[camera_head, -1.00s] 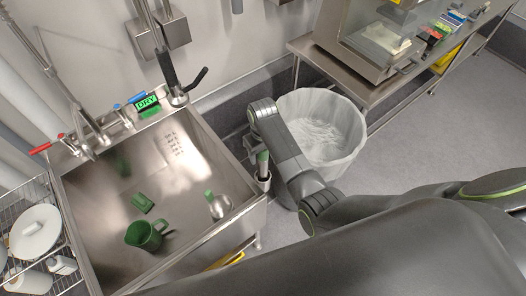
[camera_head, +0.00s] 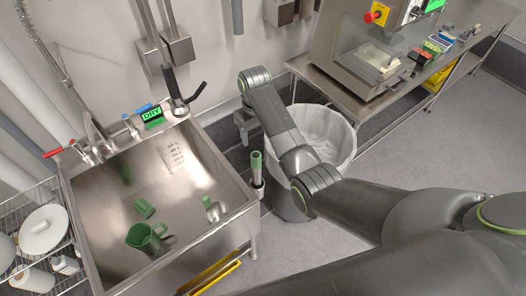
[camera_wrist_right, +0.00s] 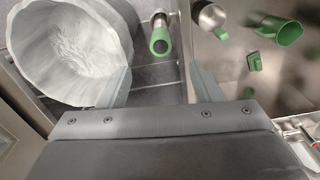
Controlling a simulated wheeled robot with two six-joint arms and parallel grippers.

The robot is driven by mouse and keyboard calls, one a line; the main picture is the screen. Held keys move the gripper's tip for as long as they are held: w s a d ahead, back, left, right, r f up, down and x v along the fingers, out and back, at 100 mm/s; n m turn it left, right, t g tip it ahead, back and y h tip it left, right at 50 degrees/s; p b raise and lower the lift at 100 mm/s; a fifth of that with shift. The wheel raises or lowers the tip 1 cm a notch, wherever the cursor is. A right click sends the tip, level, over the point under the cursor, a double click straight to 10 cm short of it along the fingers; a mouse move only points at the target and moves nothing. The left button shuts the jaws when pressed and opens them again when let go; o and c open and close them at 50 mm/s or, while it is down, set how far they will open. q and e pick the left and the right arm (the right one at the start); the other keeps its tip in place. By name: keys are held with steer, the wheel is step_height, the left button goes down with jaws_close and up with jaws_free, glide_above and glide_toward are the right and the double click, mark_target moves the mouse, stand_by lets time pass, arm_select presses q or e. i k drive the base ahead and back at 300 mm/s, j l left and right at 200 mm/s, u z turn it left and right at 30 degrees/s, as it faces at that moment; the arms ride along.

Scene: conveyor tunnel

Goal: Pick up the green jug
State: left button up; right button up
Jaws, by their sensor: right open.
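The green jug (camera_head: 146,237) lies in the lower part of the steel sink (camera_head: 103,195). It also shows at the top right of the right wrist view (camera_wrist_right: 284,30), with its open mouth visible. My right gripper (camera_wrist_right: 155,84) is open and empty, beside the sink's right edge and off the jug. In the head view the right gripper (camera_head: 247,126) hangs between the sink and the bin. My left gripper is not in view.
A green sponge-like block (camera_head: 144,208) and a steel bottle with a green top (camera_head: 211,209) are in the sink. A green-topped handle (camera_head: 257,170) stands at its right rim. A lined bin (camera_head: 325,140) is to the right. A dish rack (camera_head: 40,235) stands left.

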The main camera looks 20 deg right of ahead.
mark_target(141, 236)
steer(key=u, duration=1.1)
